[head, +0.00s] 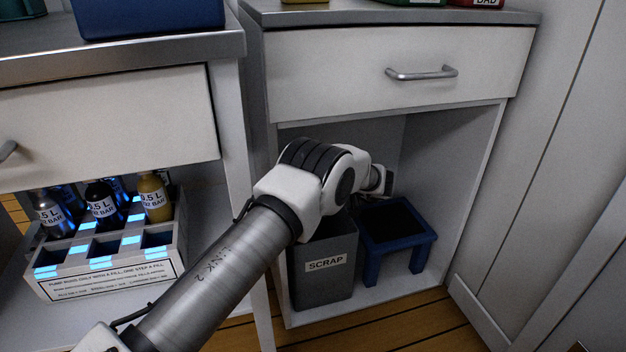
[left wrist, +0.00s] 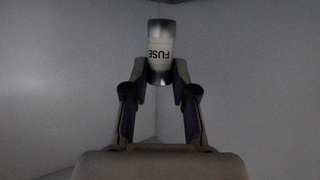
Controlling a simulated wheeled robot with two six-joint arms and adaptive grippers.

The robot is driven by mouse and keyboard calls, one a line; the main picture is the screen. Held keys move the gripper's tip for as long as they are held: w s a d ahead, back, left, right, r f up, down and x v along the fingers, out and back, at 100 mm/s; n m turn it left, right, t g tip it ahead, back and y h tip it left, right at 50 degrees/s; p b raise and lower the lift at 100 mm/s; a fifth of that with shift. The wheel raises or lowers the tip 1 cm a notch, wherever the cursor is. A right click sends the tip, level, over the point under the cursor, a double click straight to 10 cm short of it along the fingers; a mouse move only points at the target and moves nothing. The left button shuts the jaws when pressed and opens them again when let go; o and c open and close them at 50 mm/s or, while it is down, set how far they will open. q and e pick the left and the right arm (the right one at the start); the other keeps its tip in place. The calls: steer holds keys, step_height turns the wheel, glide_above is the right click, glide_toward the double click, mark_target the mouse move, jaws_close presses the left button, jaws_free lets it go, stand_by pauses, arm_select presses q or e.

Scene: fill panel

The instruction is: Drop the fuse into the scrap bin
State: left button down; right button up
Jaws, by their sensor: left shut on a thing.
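The fuse (left wrist: 160,48), a pale cylinder with dark metal ends and the label FUSE, is between the fingertips of my left gripper (left wrist: 160,78) in the left wrist view. The gripper is shut on it. In the head view my left arm reaches into the open cabinet bay, and the fuse and fingers are hidden behind the arm. The grey scrap bin (head: 325,282), labelled SCRAP, stands on the bay floor below the arm's wrist. The arm hides part of its rim. My right gripper is not in view.
A blue stool-like stand (head: 402,238) with a dark top stands right of the bin. A closed drawer (head: 400,75) is above the bay. A bottle crate (head: 110,285) with several bottles is at the left. Grey cabinet walls enclose the bay.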

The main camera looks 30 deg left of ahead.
arm_select(q)
steer(key=shift+f+b, duration=0.3)
steer(key=shift+f, duration=0.45)
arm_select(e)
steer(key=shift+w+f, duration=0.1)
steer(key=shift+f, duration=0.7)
arm_select(q)
steer(key=c, duration=0.8)
jaws_free()
steer(key=shift+c, duration=0.2)
steer(key=v, duration=1.2)
steer(key=shift+d, duration=0.1)
